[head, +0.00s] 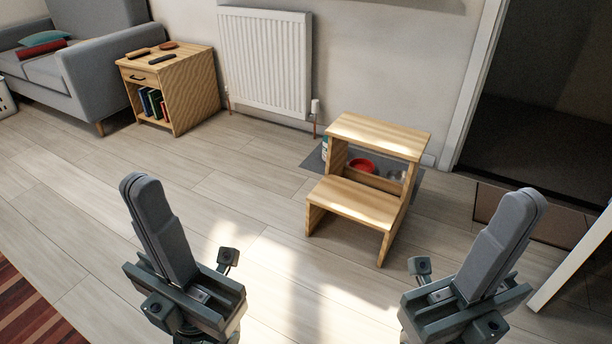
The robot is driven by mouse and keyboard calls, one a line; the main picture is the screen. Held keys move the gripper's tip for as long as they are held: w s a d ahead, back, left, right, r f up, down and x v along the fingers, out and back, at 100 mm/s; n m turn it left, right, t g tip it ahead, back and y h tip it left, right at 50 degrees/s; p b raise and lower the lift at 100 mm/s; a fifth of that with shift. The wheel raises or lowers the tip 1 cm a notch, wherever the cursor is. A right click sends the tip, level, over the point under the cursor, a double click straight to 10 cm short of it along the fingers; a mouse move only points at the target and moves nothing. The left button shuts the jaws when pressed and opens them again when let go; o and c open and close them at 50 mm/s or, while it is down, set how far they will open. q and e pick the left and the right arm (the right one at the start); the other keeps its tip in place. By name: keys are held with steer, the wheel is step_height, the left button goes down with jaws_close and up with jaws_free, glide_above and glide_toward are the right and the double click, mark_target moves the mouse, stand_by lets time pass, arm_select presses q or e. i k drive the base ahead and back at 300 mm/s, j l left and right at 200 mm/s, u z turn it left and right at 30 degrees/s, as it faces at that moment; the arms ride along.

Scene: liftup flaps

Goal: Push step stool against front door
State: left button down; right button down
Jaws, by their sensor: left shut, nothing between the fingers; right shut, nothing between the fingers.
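The step stool (356,201) is light wood with two steps. It stands upright on the floor right of centre, in front of the wall, partly over a grey mat. My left gripper (146,186) is shut and empty at the lower left, nearer to me than the stool and apart from it. My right gripper (528,200) is shut and empty at the lower right, also apart from the stool. A dark doorway (545,110) with a white frame is at the upper right. I cannot tell whether it is the front door.
A red bowl (361,165) and a metal bowl (396,176) sit on the mat (314,160) behind the stool. A radiator (265,62), wooden side table (172,88) and grey sofa (88,55) line the wall. A white panel edge (575,262) stands at right. The floor between my grippers is clear.

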mark_target(384, 212)
steer(key=i+j, duration=0.2)
steer(key=j, duration=0.2)
steer(key=i+j+z, duration=0.1)
steer(key=j, duration=0.3)
steer(key=i+j, duration=0.2)
steer(key=j, duration=0.2)
steer(key=i+j+z, duration=0.1)
steer(key=j, duration=0.3)
steer(key=i+j, duration=0.25)
steer(key=j, duration=0.15)
steer(key=i+j+z, duration=0.1)
steer(key=j, duration=0.3)
steer(key=i+j, duration=0.15)
steer(key=j, duration=0.3)
steer(key=i+j, duration=0.15)
steer(key=j, duration=0.25)
steer(key=i+l+z, duration=0.1)
steer(key=i+l, duration=0.2)
steer(key=i, duration=0.15)
